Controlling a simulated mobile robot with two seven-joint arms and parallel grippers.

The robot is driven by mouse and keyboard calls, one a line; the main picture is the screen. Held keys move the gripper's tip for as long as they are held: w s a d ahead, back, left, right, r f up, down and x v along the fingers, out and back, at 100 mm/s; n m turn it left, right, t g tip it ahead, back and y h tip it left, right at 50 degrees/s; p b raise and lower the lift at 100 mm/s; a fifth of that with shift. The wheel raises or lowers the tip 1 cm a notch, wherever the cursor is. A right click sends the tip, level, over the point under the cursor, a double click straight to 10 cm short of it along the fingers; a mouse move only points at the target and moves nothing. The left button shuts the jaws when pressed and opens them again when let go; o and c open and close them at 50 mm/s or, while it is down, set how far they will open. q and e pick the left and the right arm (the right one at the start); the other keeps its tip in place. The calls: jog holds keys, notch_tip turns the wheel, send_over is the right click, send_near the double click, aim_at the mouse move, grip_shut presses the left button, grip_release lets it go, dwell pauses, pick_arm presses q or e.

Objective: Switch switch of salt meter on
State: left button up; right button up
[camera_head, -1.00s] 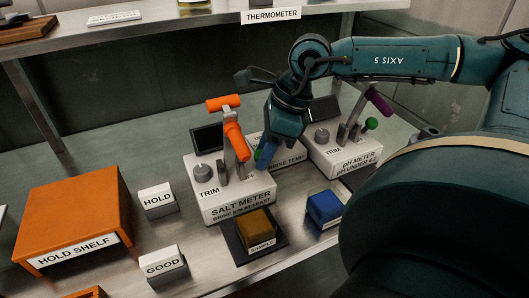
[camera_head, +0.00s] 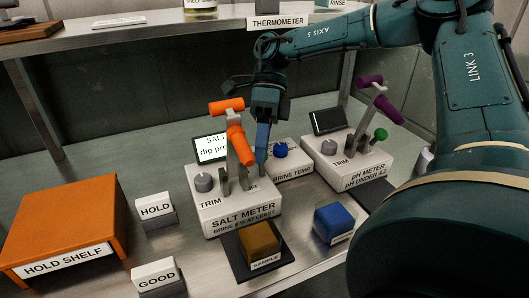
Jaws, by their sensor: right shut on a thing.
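The salt meter (camera_head: 228,212) is a white box at the middle of the bench. Its screen (camera_head: 211,149) is lit with dark text on a pale ground, partly hidden by the orange-handled probe (camera_head: 236,135) in its holder. My right gripper (camera_head: 262,150) reaches down at the right side of the salt meter, with blue fingers close together on the switch there. The fingers hide the switch's knob. My left gripper is not in view.
The pH meter (camera_head: 345,162) with a purple-handled probe and green-knobbed switch stands at the right. The brine temp unit (camera_head: 292,170) is between the meters. A sample block (camera_head: 259,240), blue block (camera_head: 333,221) and orange hold shelf (camera_head: 65,227) are nearer the front.

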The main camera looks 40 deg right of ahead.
jog(key=shift+w+d+f+g+y+b, duration=0.1)
jog(key=shift+w+f+g+y+b, duration=0.15)
jog(key=shift+g, duration=0.3)
jog(key=shift+w+d+f+g+y+b, duration=0.15)
jog(key=shift+w+g+y+b, duration=0.15)
jog(key=shift+g, duration=0.25)
jog(key=shift+m, duration=0.3)
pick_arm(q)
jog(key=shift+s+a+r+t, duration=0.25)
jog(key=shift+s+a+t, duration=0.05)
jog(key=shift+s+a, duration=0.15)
pick_arm(e)
jog(key=shift+w+g, duration=0.1)
jog(key=shift+g, duration=0.3)
jog(key=o, duration=1)
jog(key=shift+c, duration=0.2)
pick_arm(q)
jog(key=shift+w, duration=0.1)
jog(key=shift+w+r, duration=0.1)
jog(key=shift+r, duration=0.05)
pick_arm(e)
jog(key=shift+r, duration=0.1)
